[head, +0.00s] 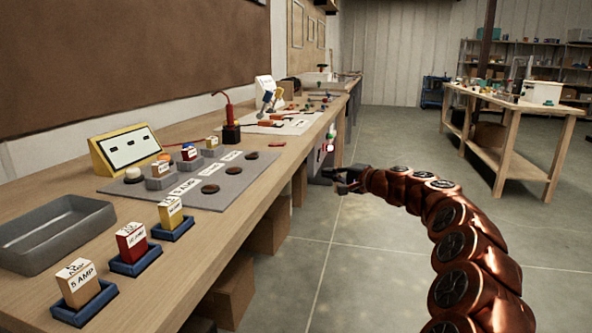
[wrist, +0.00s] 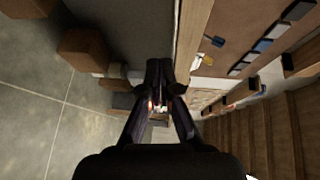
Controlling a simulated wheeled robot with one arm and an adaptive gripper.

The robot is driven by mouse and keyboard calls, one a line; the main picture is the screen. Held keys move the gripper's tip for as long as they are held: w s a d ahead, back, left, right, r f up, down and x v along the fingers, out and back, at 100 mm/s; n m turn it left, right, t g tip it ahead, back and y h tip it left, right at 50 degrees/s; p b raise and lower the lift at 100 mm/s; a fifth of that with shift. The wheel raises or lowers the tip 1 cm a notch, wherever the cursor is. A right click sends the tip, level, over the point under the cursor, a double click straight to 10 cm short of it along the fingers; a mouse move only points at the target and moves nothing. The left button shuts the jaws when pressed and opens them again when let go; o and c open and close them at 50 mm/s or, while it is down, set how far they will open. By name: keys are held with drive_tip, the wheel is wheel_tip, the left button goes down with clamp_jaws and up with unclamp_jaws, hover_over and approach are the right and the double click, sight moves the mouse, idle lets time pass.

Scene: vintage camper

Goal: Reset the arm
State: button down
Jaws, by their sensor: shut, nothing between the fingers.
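My arm is copper-coloured and segmented; it rises from the lower right of the head view and bends left. My gripper (head: 343,178) is at its end, dark, over the floor just right of the long wooden bench (head: 222,238). In the wrist view my gripper (wrist: 160,68) points away from the camera with its fingertips together and holds nothing. The bench edge (wrist: 190,45) runs just right of the fingers in that view.
On the bench are a grey tray (head: 52,232), several labelled fuse blocks in blue holders, a grey panel (head: 218,182) and a yellow-framed display (head: 127,150). Boxes (head: 230,290) stand beneath the bench. A second wooden table (head: 512,110) stands at right. Floor between them is clear.

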drive_tip(key=s+a+r+n+g+y+p, duration=0.1)
drive_tip(key=s+a+r+n+g+p, duration=0.25)
drive_tip(key=s+a+r, duration=0.35)
drive_tip(key=s+a+r+n+g+p, duration=0.2)
drive_tip(key=s+a+r+p, duration=0.25)
drive_tip(key=s, duration=0.45)
drive_tip(key=s+a+r+n+g+h+p, duration=0.1)
drive_tip(key=s+r+n+g+h+p, duration=0.2)
drive_tip(key=s+p, duration=0.75)
drive_tip(key=s+d+g+h+p, duration=0.1)
drive_tip(key=s+d+h+p, duration=0.2)
drive_tip(key=s+d, duration=0.4)
drive_tip(key=s+d+g+h+p, duration=0.2)
drive_tip(key=s+d+p, duration=0.4)
drive_tip(key=s, duration=1.1)
drive_tip(key=s+d+g+h+p, duration=0.2)
drive_tip(key=s+d+h+p, duration=0.2)
drive_tip(key=s, duration=0.9)
drive_tip(key=d, duration=0.3)
drive_tip(key=shift+d+h+p, duration=0.3)
drive_tip(key=shift+d+h, duration=0.05)
drive_tip(key=shift+h, duration=0.05)
drive_tip(key=shift+s+a+f, duration=0.1)
